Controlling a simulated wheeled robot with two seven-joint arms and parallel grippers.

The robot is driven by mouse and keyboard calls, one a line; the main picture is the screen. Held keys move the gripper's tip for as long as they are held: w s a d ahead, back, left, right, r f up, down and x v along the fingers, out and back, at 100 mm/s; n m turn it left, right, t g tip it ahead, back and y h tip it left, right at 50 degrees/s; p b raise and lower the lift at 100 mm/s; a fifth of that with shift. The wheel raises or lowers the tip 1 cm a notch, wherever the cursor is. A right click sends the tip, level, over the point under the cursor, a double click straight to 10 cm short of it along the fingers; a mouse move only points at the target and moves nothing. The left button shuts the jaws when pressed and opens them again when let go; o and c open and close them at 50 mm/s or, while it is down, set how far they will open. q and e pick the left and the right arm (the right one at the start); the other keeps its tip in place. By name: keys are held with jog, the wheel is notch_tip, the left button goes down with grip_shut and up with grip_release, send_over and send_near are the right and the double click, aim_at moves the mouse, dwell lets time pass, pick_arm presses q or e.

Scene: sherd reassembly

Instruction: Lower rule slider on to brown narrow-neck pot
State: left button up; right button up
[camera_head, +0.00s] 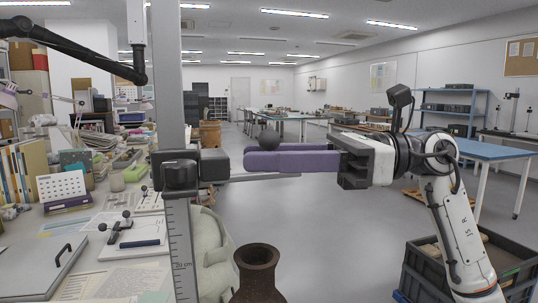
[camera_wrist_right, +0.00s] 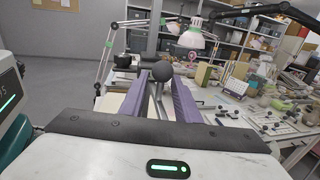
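The rule (camera_head: 181,240) stands upright at centre-left, with a dark slider (camera_head: 178,172) clamped on it. A thin bar reaches from the slider to the right, under my fingers. My left gripper is not in view.
A cluttered worktable (camera_head: 135,275) with papers, books and a small black-knobbed tool fills the left. A pale rounded object (camera_head: 212,255) stands between rule and pot. A dark crate (camera_head: 505,262) lies at lower right. The floor beyond the pot is clear.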

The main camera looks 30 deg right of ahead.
grip_shut()
jog(key=shift+r, duration=0.1)
dwell(1.2)
